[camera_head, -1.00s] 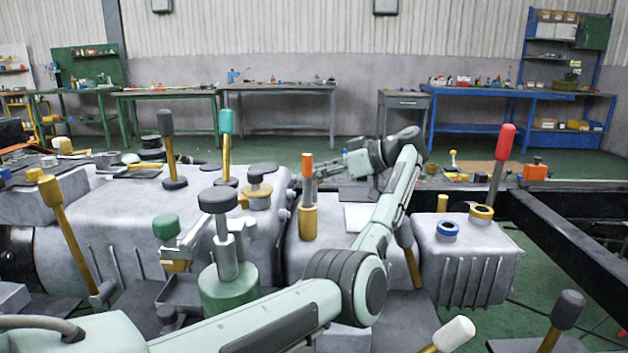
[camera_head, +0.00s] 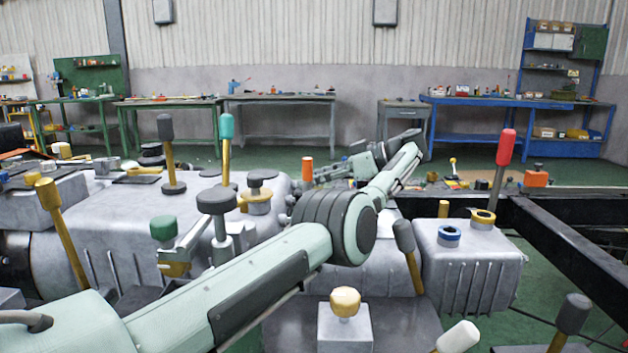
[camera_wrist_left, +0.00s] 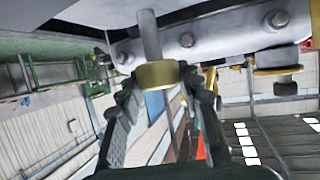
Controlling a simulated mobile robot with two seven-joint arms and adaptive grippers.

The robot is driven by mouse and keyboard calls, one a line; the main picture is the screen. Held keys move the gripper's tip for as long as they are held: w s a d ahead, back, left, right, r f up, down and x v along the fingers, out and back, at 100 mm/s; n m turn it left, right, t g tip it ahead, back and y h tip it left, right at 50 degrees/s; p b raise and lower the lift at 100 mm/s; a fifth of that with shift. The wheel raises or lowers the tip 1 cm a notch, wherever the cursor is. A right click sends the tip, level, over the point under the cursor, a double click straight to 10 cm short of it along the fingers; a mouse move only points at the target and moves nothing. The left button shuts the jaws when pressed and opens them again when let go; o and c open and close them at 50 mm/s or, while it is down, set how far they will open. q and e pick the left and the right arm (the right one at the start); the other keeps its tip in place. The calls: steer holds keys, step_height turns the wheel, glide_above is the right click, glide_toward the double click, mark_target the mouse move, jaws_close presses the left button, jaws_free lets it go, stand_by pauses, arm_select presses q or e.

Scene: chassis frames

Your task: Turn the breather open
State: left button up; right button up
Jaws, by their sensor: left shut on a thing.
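My left arm reaches across the chassis, and my left gripper (camera_head: 303,182) is small and partly hidden beside an orange-capped post (camera_head: 307,169). In the left wrist view the gripper (camera_wrist_left: 160,105) has its fingers on both sides of a brass-coloured collar (camera_wrist_left: 158,75) on a grey rod (camera_wrist_left: 149,35), shut on it. I cannot tell whether the collar belongs to the orange-capped post. No part is plainly marked as the breather. My right gripper is not in view.
Levers crowd the chassis: a red-topped one (camera_head: 506,148), a teal-topped one (camera_head: 227,126) and dark-topped ones. A blue ring cap (camera_head: 449,235) sits on the right housing (camera_head: 470,265). A gold knob (camera_head: 345,302) on a pale block is at the front.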

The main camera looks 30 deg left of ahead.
arm_select(q)
steer(key=o, duration=1.1)
steer(key=shift+o, duration=0.3)
